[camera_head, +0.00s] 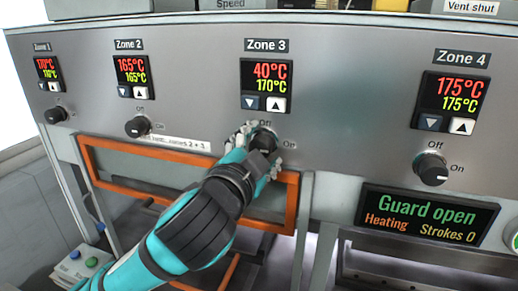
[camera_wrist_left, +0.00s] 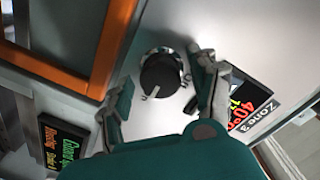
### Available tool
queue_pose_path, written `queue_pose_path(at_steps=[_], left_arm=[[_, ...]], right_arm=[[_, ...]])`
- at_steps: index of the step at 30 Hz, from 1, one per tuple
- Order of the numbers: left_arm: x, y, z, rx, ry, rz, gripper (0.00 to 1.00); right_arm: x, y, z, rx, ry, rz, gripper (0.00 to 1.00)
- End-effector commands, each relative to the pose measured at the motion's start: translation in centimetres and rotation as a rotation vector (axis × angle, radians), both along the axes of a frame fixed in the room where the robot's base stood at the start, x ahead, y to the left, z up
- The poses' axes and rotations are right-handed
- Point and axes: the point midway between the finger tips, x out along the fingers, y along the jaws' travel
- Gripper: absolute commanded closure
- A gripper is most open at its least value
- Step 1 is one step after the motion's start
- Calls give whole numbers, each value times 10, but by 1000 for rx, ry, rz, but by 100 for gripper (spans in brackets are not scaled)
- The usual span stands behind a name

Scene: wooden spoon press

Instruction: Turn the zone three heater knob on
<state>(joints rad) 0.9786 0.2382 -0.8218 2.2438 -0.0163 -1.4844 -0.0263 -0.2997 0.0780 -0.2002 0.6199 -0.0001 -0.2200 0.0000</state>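The zone three heater knob (camera_head: 263,138) is a round black dial under the Zone 3 display (camera_head: 266,85), which reads 40°C in red over 170°C in green. My left gripper (camera_head: 257,151) is at this knob and partly covers it in the head view. In the left wrist view, the knob (camera_wrist_left: 160,73) sits between the parted fingers of the left gripper (camera_wrist_left: 161,90), with gaps on both sides. The knob's white mark is at its lower edge there. The "On" label beside the knob shows in the head view. My right gripper is in neither view.
Knobs for Zone 1 (camera_head: 56,115), Zone 2 (camera_head: 138,126) and Zone 4 (camera_head: 432,169) are on the same grey panel. An orange frame (camera_head: 291,205) runs below the panel. A "Guard open" display (camera_head: 428,217) is at lower right. A button box (camera_head: 82,268) stands at lower left.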

Motion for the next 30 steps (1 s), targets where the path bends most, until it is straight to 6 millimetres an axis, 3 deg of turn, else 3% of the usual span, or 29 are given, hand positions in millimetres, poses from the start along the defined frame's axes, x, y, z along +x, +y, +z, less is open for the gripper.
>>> queue_pose_path(at_steps=[8,21,30], left_arm=[[-3,1,0,-1,0,-1,39],[-63,20,4,-2,-2,-2,39],[-71,23,4,0,1,1,39]], right_arm=[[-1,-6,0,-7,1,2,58],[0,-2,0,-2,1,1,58],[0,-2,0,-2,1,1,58]])
